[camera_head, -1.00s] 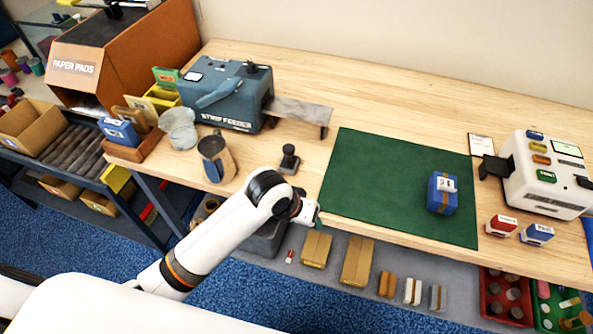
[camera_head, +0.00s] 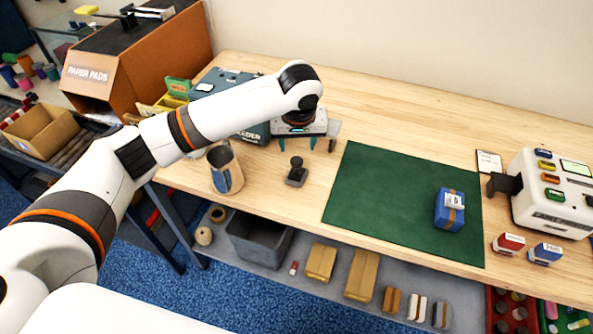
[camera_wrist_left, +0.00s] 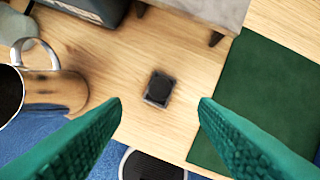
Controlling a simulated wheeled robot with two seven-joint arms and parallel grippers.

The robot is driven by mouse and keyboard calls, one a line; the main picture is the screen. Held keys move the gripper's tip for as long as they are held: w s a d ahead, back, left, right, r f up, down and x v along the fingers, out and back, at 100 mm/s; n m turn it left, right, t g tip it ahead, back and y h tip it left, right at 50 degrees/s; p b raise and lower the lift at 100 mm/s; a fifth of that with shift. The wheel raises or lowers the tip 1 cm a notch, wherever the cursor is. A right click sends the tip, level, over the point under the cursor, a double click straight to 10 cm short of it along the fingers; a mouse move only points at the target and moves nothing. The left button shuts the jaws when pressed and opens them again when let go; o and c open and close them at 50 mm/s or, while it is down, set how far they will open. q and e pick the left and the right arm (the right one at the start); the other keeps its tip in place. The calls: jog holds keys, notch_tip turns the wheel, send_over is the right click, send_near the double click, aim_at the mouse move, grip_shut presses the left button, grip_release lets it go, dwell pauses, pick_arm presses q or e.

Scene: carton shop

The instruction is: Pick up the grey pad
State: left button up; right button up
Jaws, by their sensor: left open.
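My left gripper (camera_head: 298,142) is open and empty over the table, in front of the blue-grey strip feeder and its metal outlet plate. In the left wrist view its two green fingers (camera_wrist_left: 160,115) are spread wide, with bare wood and a small dark stamp (camera_wrist_left: 158,88) in the gap below. The stamp (camera_head: 296,171) stands upright on the table, left of the green mat. A small greyish banded block (camera_head: 440,314) lies on the shelf under the table; I cannot tell if it is the grey pad. No other clearly grey pad shows. My right gripper is out of view.
A metal mug (camera_head: 224,170) stands left of the stamp. The green mat (camera_head: 385,200) carries a blue banded block (camera_head: 449,210). A white machine (camera_head: 550,190) stands at the right. My arm partly hides the strip feeder (camera_head: 255,132). The table's back middle is clear.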

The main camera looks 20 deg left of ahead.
aim_at(297, 160)
pick_arm(q)
jog(key=x, duration=0.4)
jog(key=shift+w+f+p, duration=0.1)
jog(key=shift+f+p, duration=0.2)
jog(key=shift+p, duration=0.1)
jog(key=shift+p+x, duration=0.8)
jog(key=shift+x, duration=1.9)
jog(key=shift+a, duration=0.1)
jog(key=c, duration=1)
jog(key=shift+c, duration=0.2)
jog(key=shift+r, duration=0.15)
notch_tip(297, 160, up, 10)
jog(key=shift+f+b, duration=0.1)
jog(key=shift+b, duration=0.95)
jog(key=o, duration=0.5)
jog(key=shift+c, duration=0.2)
jog(key=c, duration=0.4)
jog(key=shift+o, duration=0.2)
